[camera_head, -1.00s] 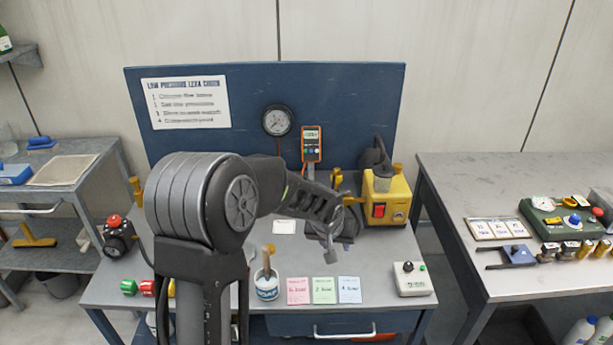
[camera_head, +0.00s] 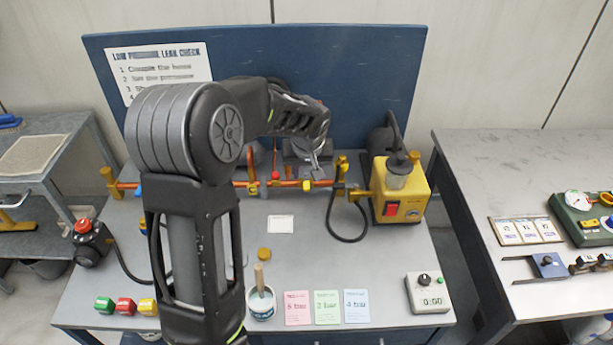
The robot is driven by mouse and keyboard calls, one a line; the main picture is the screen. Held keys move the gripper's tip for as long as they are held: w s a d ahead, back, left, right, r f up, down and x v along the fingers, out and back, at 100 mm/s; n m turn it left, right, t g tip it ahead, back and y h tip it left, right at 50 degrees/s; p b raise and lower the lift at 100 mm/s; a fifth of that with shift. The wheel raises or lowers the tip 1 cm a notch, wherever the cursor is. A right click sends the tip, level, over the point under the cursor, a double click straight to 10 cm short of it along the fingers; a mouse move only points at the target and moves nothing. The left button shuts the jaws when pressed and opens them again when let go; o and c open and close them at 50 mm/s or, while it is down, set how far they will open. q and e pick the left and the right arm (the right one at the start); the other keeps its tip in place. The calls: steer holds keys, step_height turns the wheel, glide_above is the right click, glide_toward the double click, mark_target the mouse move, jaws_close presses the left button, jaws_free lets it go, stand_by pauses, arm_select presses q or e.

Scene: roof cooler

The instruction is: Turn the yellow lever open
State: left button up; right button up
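A copper pipe (camera_head: 300,184) with coloured fittings runs across the back of the bench. A yellow lever-like piece (camera_head: 341,163) stands up from the pipe, left of the yellow machine. Another yellow piece (camera_head: 107,178) is at the pipe's left end. I cannot tell for sure which one is the lever or how far either is turned. My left gripper (camera_head: 318,158) is just left of the first piece in the picture, apart from it. It points downward, and its fingers are too small and dark to read. My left arm hides part of the pipe. My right gripper is out of view.
The yellow machine (camera_head: 402,189) with a black hose stands at the bench's right. A blue panel (camera_head: 375,90) rises behind. A white pot (camera_head: 261,303), coloured cards (camera_head: 327,307) and a small timer box (camera_head: 427,292) are in front. The bench middle is mostly clear.

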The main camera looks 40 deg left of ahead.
mark_target(306, 185)
arm_select(q)
steer(key=shift+f, duration=0.1)
steer(key=shift+p+x, duration=0.9)
steer(key=shift+x, duration=2.95)
steer(key=shift+c, duration=0.5)
jaws_close()
